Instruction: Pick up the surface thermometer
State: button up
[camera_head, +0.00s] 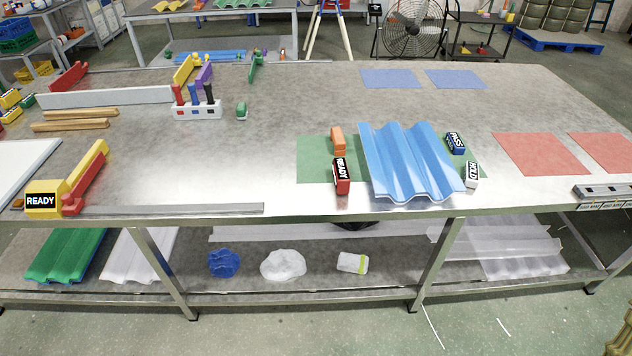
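No item is clearly recognisable as the surface thermometer at this size. A white rack (197,110) on the left half of the table holds upright handled tools in red, blue and black. A small green device (241,109) stands just right of the rack. A small orange item (337,138) lies on a green mat (313,149), beside the left edge of a blue corrugated sheet (405,160). I cannot tell whether any of these is the thermometer. My gripper is not in view.
Near the sheet are a red READY block (342,175), a blue PASS block (456,143) and a white HOLD block (472,175). A yellow READY block (42,199) sits at the front left. Red mats (541,153) lie right. The table's middle (270,160) is clear.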

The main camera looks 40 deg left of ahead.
aim_at(341, 172)
jog(key=k, duration=0.4)
jog(key=u, duration=1.25)
jog(key=i, duration=0.4)
jog(key=u, duration=0.1)
